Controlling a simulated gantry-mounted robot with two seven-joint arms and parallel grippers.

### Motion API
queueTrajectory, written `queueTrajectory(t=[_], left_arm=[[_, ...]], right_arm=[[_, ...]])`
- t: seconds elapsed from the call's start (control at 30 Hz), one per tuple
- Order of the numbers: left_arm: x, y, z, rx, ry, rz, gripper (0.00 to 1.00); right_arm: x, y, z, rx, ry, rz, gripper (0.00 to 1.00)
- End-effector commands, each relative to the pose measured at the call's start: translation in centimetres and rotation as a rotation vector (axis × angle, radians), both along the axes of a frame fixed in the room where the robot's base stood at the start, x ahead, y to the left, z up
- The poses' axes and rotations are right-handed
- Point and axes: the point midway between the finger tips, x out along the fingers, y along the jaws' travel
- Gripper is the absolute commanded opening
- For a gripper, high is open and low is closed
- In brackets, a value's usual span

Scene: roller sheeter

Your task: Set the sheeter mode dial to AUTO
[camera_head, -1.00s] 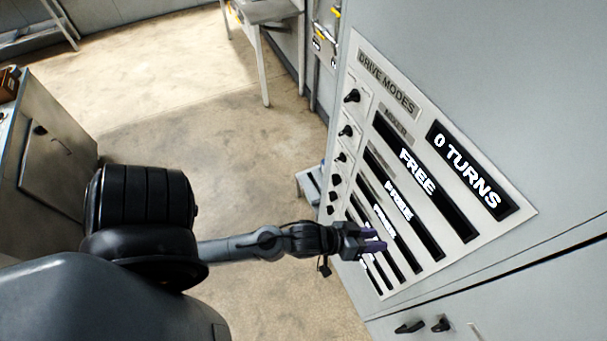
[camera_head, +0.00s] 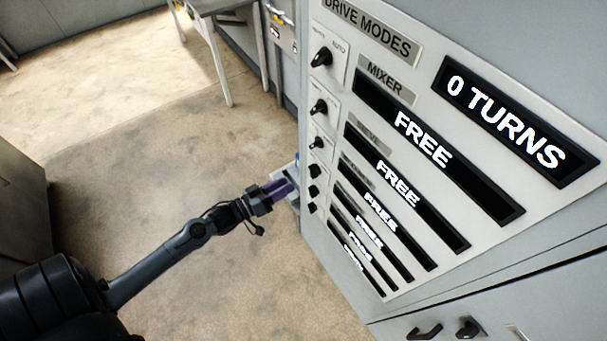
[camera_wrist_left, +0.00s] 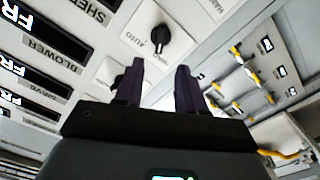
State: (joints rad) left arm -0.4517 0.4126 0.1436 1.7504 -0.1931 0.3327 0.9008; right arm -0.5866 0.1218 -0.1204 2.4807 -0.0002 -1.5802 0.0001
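The drive modes panel (camera_head: 430,215) has a column of black dials down its left edge. The labels on its lower rows are too small to read in the head view. In the left wrist view, a black dial (camera_wrist_left: 160,38) on a white plate marked AUTO sits just beyond my fingertips, near the partly cut-off "SHEE" label (camera_wrist_left: 88,12) and the BLOWER label (camera_wrist_left: 50,60). Its exact pointer setting is unclear. Another dial (camera_wrist_left: 117,78) is partly hidden by a finger. My left gripper (camera_head: 282,188) is open and empty, its purple fingers (camera_wrist_left: 160,68) apart. My right gripper is out of view.
The displays read FREE (camera_head: 422,138), and a large one reads 0 TURNS (camera_head: 505,122). Black handles (camera_head: 468,328) sit low on the cabinet. A metal table (camera_head: 215,50) stands behind. The floor left of the panel is open.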

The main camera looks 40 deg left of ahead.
Motion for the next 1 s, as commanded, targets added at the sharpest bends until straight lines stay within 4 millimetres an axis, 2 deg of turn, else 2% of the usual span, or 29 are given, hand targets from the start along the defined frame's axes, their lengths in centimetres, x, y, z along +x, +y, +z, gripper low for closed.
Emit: queueTrajectory(t=[0.3,0.5,0.7,1.0], left_arm=[[5.1,-1.3,0.2,-0.001,-0.003,-0.001,0.39],[7.3,-1.9,0.1,0.0,-0.001,0.001,0.39],[8.3,-2.2,0.0,0.0,0.0,0.0,0.39],[8.3,-2.2,0.0,0.0,0.001,-0.001,0.38]], right_arm=[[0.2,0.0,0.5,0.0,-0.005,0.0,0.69],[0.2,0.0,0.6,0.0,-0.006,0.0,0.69],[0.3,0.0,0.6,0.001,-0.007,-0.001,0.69],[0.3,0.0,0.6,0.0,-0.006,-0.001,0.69]])
